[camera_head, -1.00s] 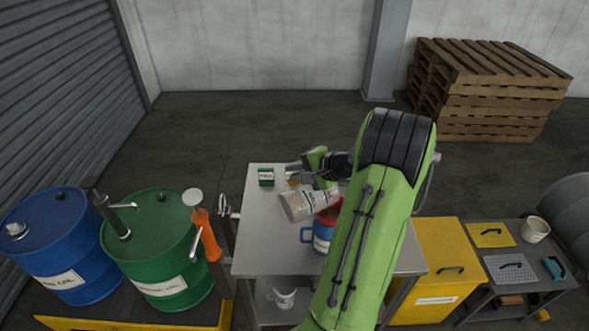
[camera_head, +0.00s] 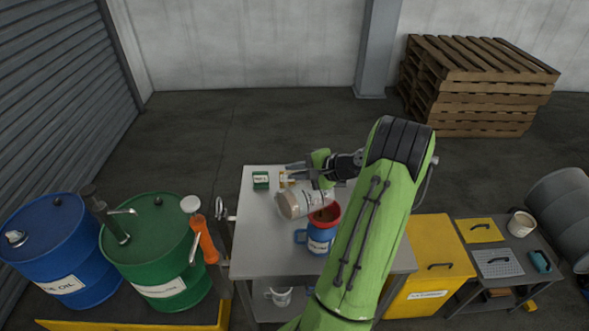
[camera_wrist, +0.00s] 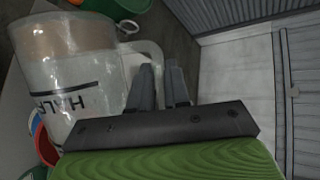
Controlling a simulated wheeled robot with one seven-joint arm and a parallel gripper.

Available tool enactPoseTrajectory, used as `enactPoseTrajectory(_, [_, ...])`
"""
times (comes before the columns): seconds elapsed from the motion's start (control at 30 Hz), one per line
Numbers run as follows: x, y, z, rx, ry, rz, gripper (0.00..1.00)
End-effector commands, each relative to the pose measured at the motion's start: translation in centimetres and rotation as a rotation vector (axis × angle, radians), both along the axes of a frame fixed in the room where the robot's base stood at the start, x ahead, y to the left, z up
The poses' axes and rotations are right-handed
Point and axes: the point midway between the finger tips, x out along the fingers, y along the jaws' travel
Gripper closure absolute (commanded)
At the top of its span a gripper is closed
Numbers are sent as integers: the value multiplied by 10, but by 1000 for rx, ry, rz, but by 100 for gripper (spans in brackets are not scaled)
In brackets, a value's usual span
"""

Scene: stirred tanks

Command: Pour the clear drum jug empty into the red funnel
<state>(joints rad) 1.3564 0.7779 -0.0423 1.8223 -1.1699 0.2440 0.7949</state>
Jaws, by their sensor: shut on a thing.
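The clear jug (camera_head: 302,204) is tilted well over above the table, close to the upper left of the red funnel (camera_head: 324,213). Brownish contents show in its left end in the head view. In the wrist view the jug (camera_wrist: 80,75) fills the upper left, with a "HALF" mark and brownish contents at its top end. My gripper (camera_wrist: 160,88) is shut on the jug's handle (camera_wrist: 150,52); its fingers are small in the head view (camera_head: 316,180). The funnel sits in a blue jug (camera_head: 320,240) on the table. I cannot tell whether liquid is flowing.
A green drum (camera_head: 155,250) and a blue drum (camera_head: 62,250) stand at left. A yellow cabinet (camera_head: 430,265) stands at right. My arm hides the table's right part.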

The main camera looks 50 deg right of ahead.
Motion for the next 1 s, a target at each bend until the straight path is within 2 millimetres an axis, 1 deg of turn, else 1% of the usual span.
enactPoseTrajectory(0.03, [0, -1, 3, 10, -4, -1, 100])
enactPoseTrajectory(0.6, [-4, -12, 11, 105, -37, 1, 100])
enactPoseTrajectory(1.0, [-6, -16, 13, 146, -50, 1, 100])
